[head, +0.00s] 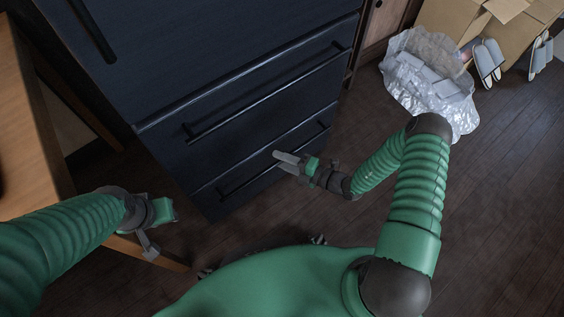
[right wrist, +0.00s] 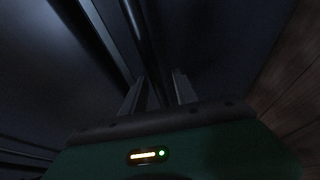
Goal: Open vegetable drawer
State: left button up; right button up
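The dark fridge (head: 225,75) has two drawer fronts low down, an upper drawer (head: 255,112) and a lower drawer (head: 262,150), each with a long bar handle. Both fronts look closed. My right gripper (head: 286,161) is in front of the lower drawer's handle (head: 243,182). In the right wrist view its two fingers (right wrist: 159,92) are apart, with a dark bar (right wrist: 143,45) running between and beyond them. I cannot tell whether they touch it. My left gripper (head: 158,228) is away from the fridge, by the wooden table; its finger opening is unclear.
A wooden table (head: 30,130) stands at the left, close to my left arm. Clear plastic wrap (head: 430,85), slippers (head: 488,62) and a cardboard box (head: 445,20) lie at the upper right. The dark wood floor (head: 490,200) at the right is clear.

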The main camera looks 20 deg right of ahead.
grip_shut()
dwell(1.4)
